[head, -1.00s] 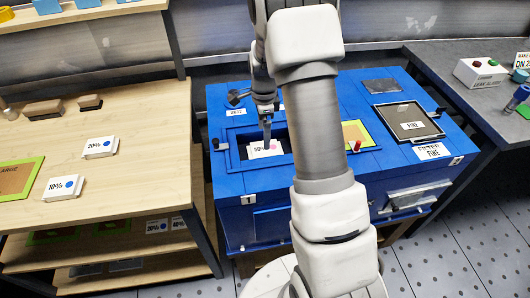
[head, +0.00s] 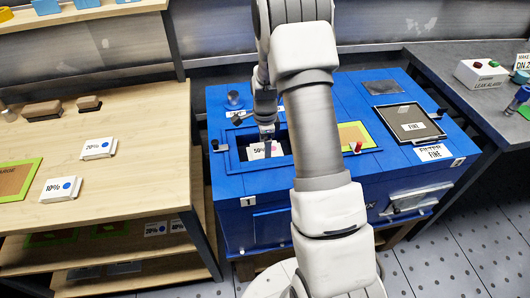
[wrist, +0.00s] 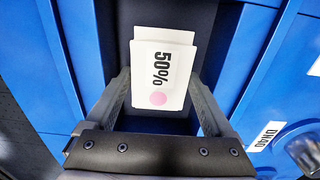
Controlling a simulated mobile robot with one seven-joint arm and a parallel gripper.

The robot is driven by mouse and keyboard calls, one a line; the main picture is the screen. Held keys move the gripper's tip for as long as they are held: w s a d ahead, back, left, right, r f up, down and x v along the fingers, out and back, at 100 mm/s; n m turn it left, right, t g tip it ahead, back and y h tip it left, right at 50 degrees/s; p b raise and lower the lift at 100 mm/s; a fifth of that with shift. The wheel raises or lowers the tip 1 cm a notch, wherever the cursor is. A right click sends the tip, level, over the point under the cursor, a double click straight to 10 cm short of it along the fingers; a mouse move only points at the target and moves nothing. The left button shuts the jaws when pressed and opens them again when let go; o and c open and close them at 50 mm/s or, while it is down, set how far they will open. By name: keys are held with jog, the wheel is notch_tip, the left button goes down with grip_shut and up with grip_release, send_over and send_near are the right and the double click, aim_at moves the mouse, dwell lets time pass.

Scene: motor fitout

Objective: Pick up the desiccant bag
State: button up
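A white bag (wrist: 162,75) marked "50%" with a pink dot lies in the dark-floored compartment of the blue housing. It also shows in the head view (head: 257,150), partly covered by my gripper. A second white edge (wrist: 165,34) shows behind it; I cannot tell whether it is another bag underneath. My gripper (wrist: 161,92) is open, with one finger on each side of the bag. In the head view my gripper (head: 266,138) reaches down into the compartment. Whether the fingers touch the bag is not clear.
The compartment's blue walls (wrist: 228,60) stand close on both sides of the fingers. A filter labelled "FINE" (head: 408,117) lies on the right of the housing. White bags marked 20% (head: 98,149) and 10% (head: 61,189) lie on the wooden bench to the left.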

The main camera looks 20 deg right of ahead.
jog(key=c, duration=0.7)
jog(key=shift+r, duration=0.1)
